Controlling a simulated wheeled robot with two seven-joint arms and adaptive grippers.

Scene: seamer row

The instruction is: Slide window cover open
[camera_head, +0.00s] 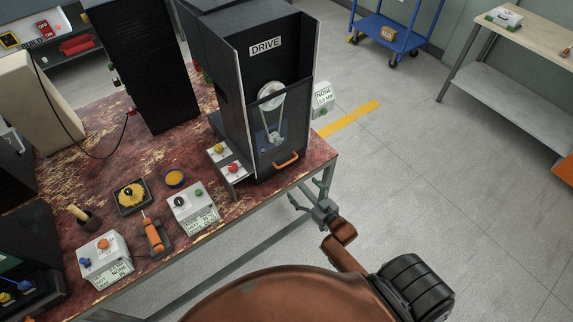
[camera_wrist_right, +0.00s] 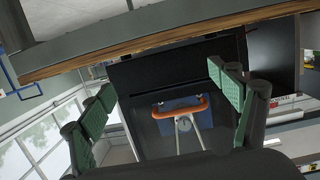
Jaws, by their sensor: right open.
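The black machine marked DRIVE (camera_head: 264,45) stands at the table's right end, with a belt and pulleys (camera_head: 270,100) showing in its front. An orange handle (camera_head: 286,160) sits low on that front; it also shows in the right wrist view (camera_wrist_right: 180,106). The window cover seems to be a clear pane with this handle at its lower edge; its outline is hard to make out. My right gripper (camera_head: 308,190) is open and empty, in front of and below the handle, apart from it. In the wrist view its green-padded fingers (camera_wrist_right: 160,90) stand either side of the handle. My left gripper is not in view.
Red and yellow buttons (camera_head: 226,158) stick out left of the machine. Several switch boxes, one of them white (camera_head: 192,207), and an orange-handled tool (camera_head: 153,232) lie on the worn red table (camera_head: 140,165). The table edge is near my right gripper. Floor at right (camera_head: 430,190) is clear.

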